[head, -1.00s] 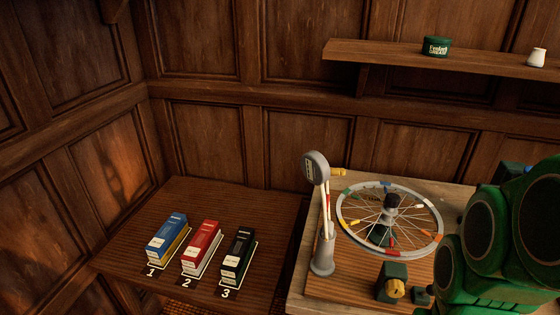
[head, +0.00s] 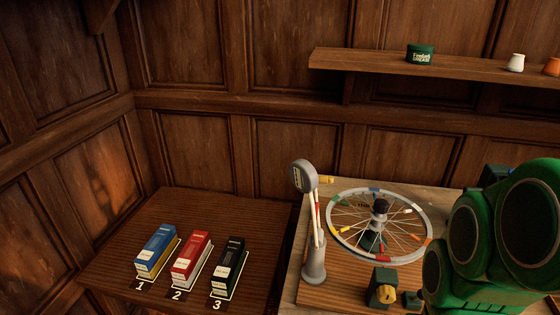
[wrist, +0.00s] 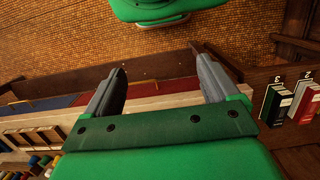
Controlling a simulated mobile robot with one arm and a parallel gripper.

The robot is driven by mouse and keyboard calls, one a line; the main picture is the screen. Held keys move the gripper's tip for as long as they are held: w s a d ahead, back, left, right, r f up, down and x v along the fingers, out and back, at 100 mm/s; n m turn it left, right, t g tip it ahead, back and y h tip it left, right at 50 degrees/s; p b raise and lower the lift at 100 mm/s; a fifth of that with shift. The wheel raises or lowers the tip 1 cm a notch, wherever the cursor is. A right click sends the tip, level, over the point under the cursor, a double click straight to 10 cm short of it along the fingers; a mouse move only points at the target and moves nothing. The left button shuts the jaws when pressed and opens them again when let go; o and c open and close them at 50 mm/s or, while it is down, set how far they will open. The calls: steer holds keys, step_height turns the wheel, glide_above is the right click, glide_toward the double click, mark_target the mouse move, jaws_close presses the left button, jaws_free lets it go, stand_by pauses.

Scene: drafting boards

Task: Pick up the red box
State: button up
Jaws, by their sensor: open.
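The red box (head: 191,254) stands on the dark wooden side table, in the middle of a row, at the mark "2". A blue box (head: 157,248) stands to its left at "1", and a black box (head: 229,264) to its right at "3". In the wrist view the red box (wrist: 303,102) shows at the right edge, partly cut off, beside the black box (wrist: 273,102). My gripper (wrist: 157,80) is open, with nothing between its two grey fingers. It is well to the left of the boxes in that view. The head view does not show the fingers.
A spoked wheel (head: 378,224) and a grey gauge post (head: 315,240) stand on the lighter bench (head: 345,188) right of the boxes. A shelf (head: 380,63) with a green tin (head: 419,53) is on the panelled wall. The side table (head: 190,212) is clear behind the boxes.

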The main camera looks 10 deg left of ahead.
steer(key=w+d+r+n+t+h, duration=0.1)
steer(key=w+r+n+t+h, duration=0.25)
steer(key=w, duration=0.95)
steer(key=w+r+n+t, duration=0.2)
steer(key=w+r+n, duration=0.3)
steer(key=w, duration=0.8)
steer(key=w+a+r+n+t, duration=0.25)
steer(key=w+a, duration=0.35)
steer(key=w, duration=0.3)
steer(key=w+a+r+n+t, duration=0.1)
steer(key=w+a+r+n, duration=0.15)
steer(key=w+a, duration=0.5)
steer(key=w+a+f+n, duration=0.5)
steer(key=a+f+n, duration=0.1)
steer(key=a, duration=0.3)
steer(key=n+g+y, duration=0.3)
steer(key=n+y, duration=0.1)
steer(key=n, duration=1.3)
glide_toward(189, 252)
steer(key=x, duration=0.2)
steer(key=shift+f+m+h, duration=0.25)
steer(key=shift+f, duration=0.15)
steer(key=shift+a+f, duration=0.15)
steer(key=shift+f, duration=0.05)
steer(key=shift+w+x, duration=0.1)
steer(key=shift+x, duration=1.8)
steer(key=shift+w+x, duration=0.15)
steer(key=shift+x, duration=1.7)
steer(key=shift+r, duration=0.1)
